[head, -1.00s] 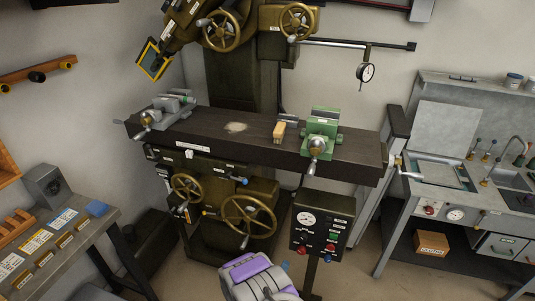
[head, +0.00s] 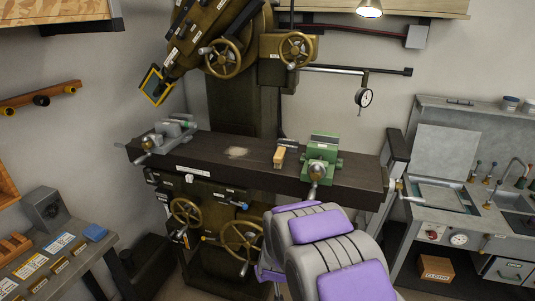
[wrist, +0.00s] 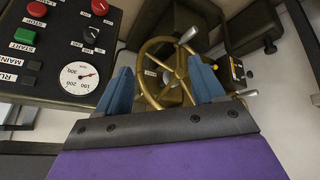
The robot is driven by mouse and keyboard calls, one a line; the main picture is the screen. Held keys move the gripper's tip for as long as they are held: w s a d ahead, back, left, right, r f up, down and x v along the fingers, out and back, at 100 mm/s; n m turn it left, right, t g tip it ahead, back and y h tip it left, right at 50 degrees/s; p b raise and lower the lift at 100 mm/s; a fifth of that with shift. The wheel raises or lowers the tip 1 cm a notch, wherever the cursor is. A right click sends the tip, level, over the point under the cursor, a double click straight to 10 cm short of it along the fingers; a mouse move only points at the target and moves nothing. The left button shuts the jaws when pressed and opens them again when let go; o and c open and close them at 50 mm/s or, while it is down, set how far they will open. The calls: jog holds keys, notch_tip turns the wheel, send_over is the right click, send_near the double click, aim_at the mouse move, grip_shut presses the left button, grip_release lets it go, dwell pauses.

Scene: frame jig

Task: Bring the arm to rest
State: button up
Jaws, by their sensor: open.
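My gripper (wrist: 160,88) shows in the wrist view with its two blue fingers spread apart and nothing between them. Beyond the fingers is the brass handwheel (wrist: 160,76) of the milling machine, apart from them as far as I can tell. My grey and purple arm (head: 325,240) rises from the bottom of the head view, in front of the machine. It hides the gripper there and covers the control box on its post.
The machine table (head: 225,160) carries a grey vise (head: 170,135), a wooden block (head: 279,156) and a green vise (head: 320,158). The control panel (wrist: 60,50) is close at left in the wrist view. A bench (head: 60,245) stands left, a sink unit (head: 455,205) right.

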jog(key=s+d+r+m+g+y, duration=0.1)
jog(key=s+d+r+g, duration=0.25)
jog(key=s+r, duration=1)
jog(key=s+d+r+m+g, duration=0.1)
jog(key=s+d+r, duration=0.1)
jog(key=s, duration=0.7)
jog(key=s+d+r+m+g+h, duration=0.1)
jog(key=s+d+r+g, duration=0.1)
jog(key=s, duration=0.7)
jog(key=s+d+r+m+g, duration=0.1)
jog(key=s+d+r, duration=0.2)
jog(key=s+d, duration=0.3)
jog(key=s, duration=0.3)
jog(key=shift+r+g+h, duration=0.35)
jog(key=shift+r+h, duration=0.05)
jog(key=shift+a, duration=0.1)
jog(key=shift+c, duration=0.2)
